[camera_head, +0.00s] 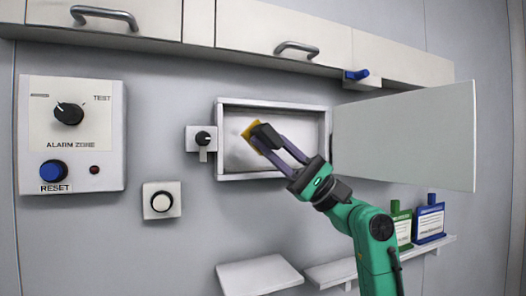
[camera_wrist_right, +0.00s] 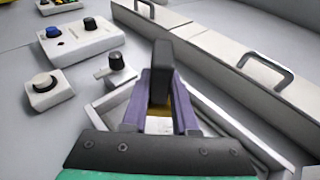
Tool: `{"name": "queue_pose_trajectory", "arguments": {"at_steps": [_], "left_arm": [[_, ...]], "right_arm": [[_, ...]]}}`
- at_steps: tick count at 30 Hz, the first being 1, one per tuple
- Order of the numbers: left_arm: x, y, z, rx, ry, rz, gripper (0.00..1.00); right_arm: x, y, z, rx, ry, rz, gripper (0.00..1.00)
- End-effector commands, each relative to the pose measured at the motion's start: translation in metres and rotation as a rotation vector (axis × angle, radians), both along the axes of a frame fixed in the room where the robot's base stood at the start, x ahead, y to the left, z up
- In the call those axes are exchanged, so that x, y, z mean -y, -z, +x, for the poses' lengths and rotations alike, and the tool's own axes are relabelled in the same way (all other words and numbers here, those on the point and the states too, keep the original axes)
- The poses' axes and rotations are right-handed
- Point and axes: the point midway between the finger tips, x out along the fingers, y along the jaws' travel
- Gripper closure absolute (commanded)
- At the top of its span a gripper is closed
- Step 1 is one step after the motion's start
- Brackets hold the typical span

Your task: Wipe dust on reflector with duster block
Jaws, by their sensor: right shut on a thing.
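The duster block (camera_head: 250,131) is yellow and dark and shows at the tip of my right gripper (camera_head: 268,140), which is shut on it. In the wrist view, a dark block (camera_wrist_right: 161,72) stands between the purple fingers of the right gripper (camera_wrist_right: 160,110), with a yellow sliver beside it. The block is in front of the pale back surface (camera_head: 238,150) of an open wall box, which seems to be the reflector. A faint grey smudge shows around the block. I cannot tell whether the block touches the surface. My left gripper is not in view.
The box's frame (camera_head: 221,168) surrounds the gripper tip, and its white door (camera_head: 405,138) stands open to the right. A knob unit (camera_head: 202,140) is close on the left. Handled cabinets (camera_head: 285,32) hang above; shelves (camera_head: 258,275) are below.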

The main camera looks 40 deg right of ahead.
Motion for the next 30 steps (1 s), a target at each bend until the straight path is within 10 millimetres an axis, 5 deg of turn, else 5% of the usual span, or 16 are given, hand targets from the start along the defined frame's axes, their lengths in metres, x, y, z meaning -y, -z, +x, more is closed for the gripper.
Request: {"name": "queue_pose_trajectory", "arguments": {"at_steps": [9, 18, 30], "left_arm": [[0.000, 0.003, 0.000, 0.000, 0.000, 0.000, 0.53], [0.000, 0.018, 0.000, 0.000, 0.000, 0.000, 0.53], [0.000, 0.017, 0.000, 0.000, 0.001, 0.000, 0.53]], "right_arm": [[-0.002, 0.000, -0.004, 0.001, -0.001, 0.000, 1.00], [-0.011, 0.001, -0.030, 0.000, 0.000, -0.001, 1.00], [-0.011, 0.000, -0.030, -0.001, -0.001, 0.001, 1.00]]}}
